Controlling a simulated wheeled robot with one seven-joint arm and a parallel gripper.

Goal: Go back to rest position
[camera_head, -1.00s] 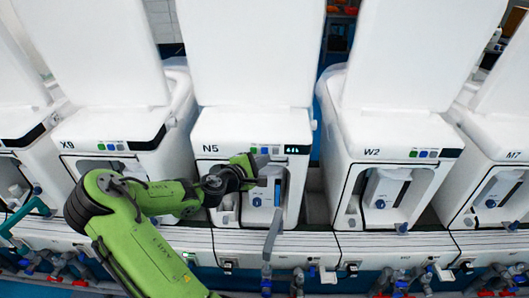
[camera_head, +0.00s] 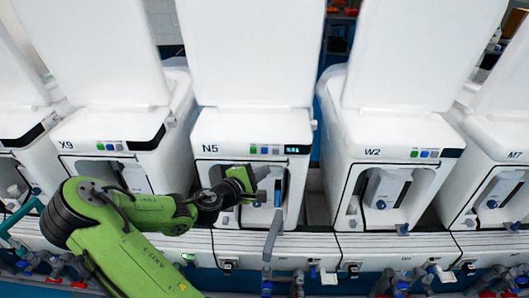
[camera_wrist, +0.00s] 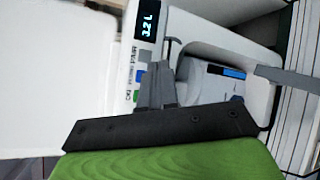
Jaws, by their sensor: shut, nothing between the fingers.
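My gripper (camera_head: 262,173) is at the end of my green arm, in front of the open bay of the white N5 unit (camera_head: 210,128). In the wrist view my gripper (camera_wrist: 156,88) shows its grey fingers together, with nothing seen between them. The fingers overlap the edge between the N5 button panel (camera_wrist: 136,84) and the bay in that view. Whether they touch the unit cannot be told. A lit display (camera_head: 297,149) and coloured buttons sit above the bay.
Unit X9 (camera_head: 80,128) stands left and W2 (camera_head: 400,130) right, with raised white lids. A grey flap (camera_head: 272,235) sticks out below the N5 bay. Pipes and valves (camera_head: 400,280) run along the front below. Open space lies between N5 and W2.

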